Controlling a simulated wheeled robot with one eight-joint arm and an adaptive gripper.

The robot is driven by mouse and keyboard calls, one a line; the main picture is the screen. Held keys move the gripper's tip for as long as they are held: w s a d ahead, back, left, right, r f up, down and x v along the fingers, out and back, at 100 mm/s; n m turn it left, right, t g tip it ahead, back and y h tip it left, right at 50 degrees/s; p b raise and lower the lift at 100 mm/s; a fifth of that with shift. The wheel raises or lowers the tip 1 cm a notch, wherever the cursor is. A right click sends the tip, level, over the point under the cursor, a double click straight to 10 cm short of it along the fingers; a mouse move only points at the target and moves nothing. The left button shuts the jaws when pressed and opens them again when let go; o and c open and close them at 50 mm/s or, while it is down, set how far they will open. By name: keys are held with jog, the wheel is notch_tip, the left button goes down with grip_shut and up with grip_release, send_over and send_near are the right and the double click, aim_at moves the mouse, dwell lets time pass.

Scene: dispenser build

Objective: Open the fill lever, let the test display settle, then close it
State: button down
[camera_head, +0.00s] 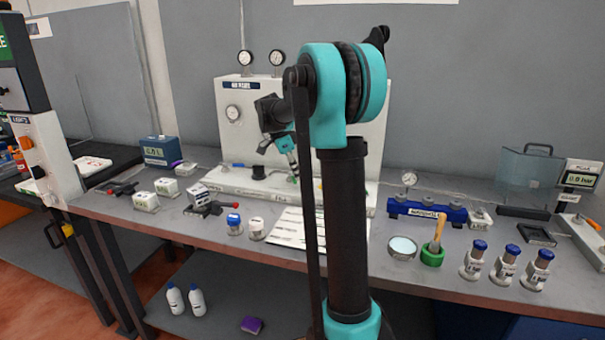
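A white dispenser panel (310,92) with round gauges stands at the back middle on a white base (228,180). My gripper (293,178) points down at the base's right half, partly behind my own arm. A small green part shows by its fingertips; I cannot tell whether it is the fill lever or whether they touch. The fingers are too small to tell open from shut. A black knob-like part (259,173) stands on the base to the left. A display (583,173) at the far right reads about 0.0 bar.
Red-handled levers lie at the left (122,188) and front left (212,208) of the bench. A blue block with a gauge (427,212), a green cup (432,256) and several blue-capped bottles (505,266) stand at right. A paper sheet (289,228) lies mid-front.

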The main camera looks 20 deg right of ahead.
jog(key=shift+a, duration=0.95)
jog(key=shift+w+a, duration=0.2)
jog(key=shift+a, duration=0.25)
jog(key=shift+w+a, duration=0.2)
jog(key=shift+a, duration=0.4)
jog(key=s+d, duration=0.1)
jog(key=d, duration=0.1)
jog(key=s+d+r, duration=0.1)
jog(key=shift+s+d, duration=0.1)
jog(key=shift+d, duration=0.3)
jog(key=w+v, duration=0.1)
jog(key=v, duration=0.8)
jog(key=shift+w+r, duration=0.3)
jog(key=shift+r, duration=0.05)
